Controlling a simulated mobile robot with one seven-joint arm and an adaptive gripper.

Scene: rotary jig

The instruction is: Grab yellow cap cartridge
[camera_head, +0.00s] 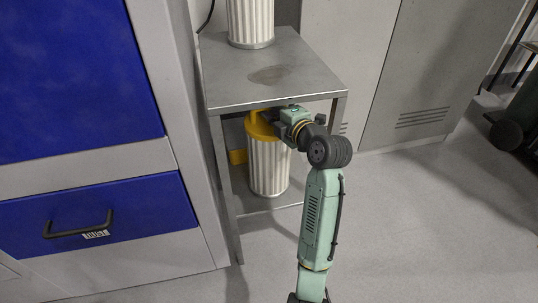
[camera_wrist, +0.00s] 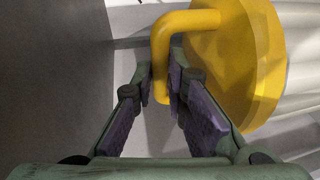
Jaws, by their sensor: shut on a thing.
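The yellow cap cartridge (camera_head: 268,168) stands on the lower shelf of a metal stand in the head view. It has a white pleated body and a yellow cap with a handle. In the wrist view the yellow cap (camera_wrist: 262,70) is at the right and its bent handle (camera_wrist: 161,60) passes between the fingers. My gripper (camera_wrist: 167,85) is shut on this handle, with a finger pad on each side. In the head view my gripper (camera_head: 283,120) reaches in under the upper shelf, at the cap's right side.
The stand's upper shelf (camera_head: 290,68) lies just above my gripper and the cap. Another pleated cartridge (camera_head: 251,22) stands on it. A blue and grey cabinet (camera_head: 95,215) is close on the left. Grey lockers (camera_head: 430,60) are behind. The floor (camera_head: 430,220) at the right is clear.

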